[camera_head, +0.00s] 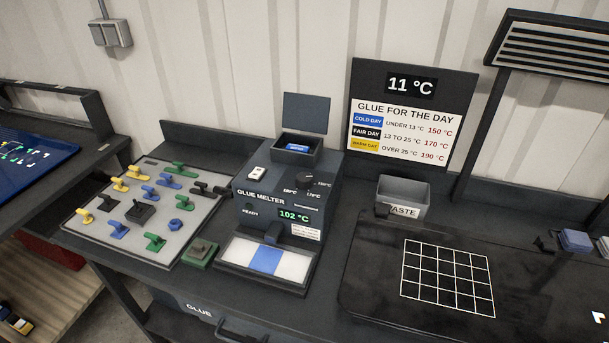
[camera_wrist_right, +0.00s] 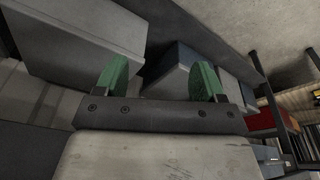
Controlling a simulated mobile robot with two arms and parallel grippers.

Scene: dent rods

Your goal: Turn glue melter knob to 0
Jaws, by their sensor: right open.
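The glue melter (camera_head: 280,205) is a dark grey box on the bench in the head view, with its lid up and a blue piece in its top opening. Its knob (camera_head: 306,178) is a small black dial on the sloped top, with temperature labels around it. I cannot read the knob's exact setting. The display (camera_head: 294,215) reads 102 °C, beside the word READY. My right gripper (camera_wrist_right: 162,82) shows in the right wrist view with its two green fingertips wide apart and nothing between them. It is away from the knob. My left gripper is in neither view.
A board (camera_head: 150,210) with several coloured tools lies left of the melter. A sign (camera_head: 412,110) reading 11 °C stands behind. A grey waste bin (camera_head: 403,196) and a dark mat with a white grid (camera_head: 448,278) are on the right. A green block (camera_head: 199,253) sits near the melter's front.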

